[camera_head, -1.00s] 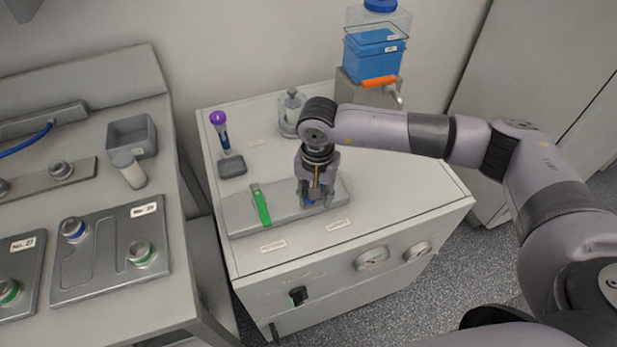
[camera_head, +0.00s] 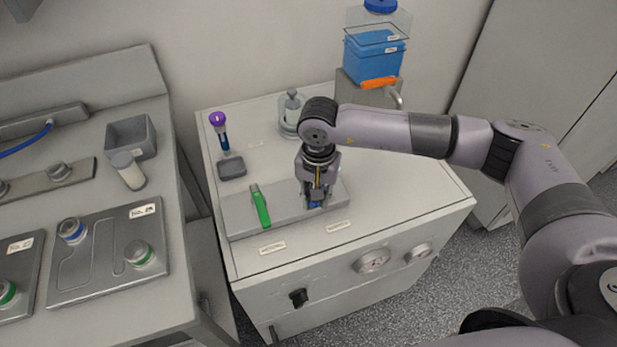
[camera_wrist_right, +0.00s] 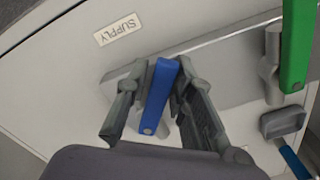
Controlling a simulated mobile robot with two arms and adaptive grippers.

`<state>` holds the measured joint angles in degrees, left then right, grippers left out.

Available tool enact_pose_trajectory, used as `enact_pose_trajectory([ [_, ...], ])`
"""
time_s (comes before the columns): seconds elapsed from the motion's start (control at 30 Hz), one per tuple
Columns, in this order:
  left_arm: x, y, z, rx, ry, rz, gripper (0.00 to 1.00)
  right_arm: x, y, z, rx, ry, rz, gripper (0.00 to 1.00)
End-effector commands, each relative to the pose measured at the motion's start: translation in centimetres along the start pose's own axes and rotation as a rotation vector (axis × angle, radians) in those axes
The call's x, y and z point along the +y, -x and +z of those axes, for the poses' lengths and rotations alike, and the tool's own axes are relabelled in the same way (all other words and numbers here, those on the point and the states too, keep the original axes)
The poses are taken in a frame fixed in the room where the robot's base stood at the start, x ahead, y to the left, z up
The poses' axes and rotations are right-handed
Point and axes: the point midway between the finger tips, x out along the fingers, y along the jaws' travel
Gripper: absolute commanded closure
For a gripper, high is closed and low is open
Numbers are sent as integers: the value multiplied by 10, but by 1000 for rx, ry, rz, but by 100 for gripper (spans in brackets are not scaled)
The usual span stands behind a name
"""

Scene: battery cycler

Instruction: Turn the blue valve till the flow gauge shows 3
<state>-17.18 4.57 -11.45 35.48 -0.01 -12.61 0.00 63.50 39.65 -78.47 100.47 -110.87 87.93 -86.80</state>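The blue valve (camera_wrist_right: 158,97) has a bar handle, and in the wrist view it lies between the two fingers of my right gripper (camera_wrist_right: 160,88). In the head view the right gripper (camera_head: 316,200) points down over the valve block, and only a bit of blue (camera_head: 315,204) shows. The fingers are close along both sides of the handle; I cannot tell whether they press on it. Two round gauges (camera_head: 372,260) (camera_head: 418,251) sit on the cabinet front. Their readings are too small to read, and I cannot tell which is the flow gauge. My left gripper is out of view.
A green valve handle (camera_head: 261,205) is on the same block (camera_head: 238,217), left of my gripper. A SUPPLY label (camera_wrist_right: 117,29) lies near the blue valve. A black knob (camera_head: 298,298) is on the front.

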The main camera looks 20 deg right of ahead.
Motion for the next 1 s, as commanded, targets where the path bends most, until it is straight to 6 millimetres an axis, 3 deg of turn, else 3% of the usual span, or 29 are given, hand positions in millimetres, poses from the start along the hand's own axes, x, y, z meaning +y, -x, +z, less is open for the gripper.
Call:
enact_pose_trajectory([
  [0.27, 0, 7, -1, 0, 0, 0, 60, 0, 12, 0, 1, -1, -1, 78],
  [0.8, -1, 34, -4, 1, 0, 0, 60, 0, 76, 0, 1, 0, -1, 78],
  [1.0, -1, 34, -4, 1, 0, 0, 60, 0, 80, 0, 0, 0, 0, 78],
])
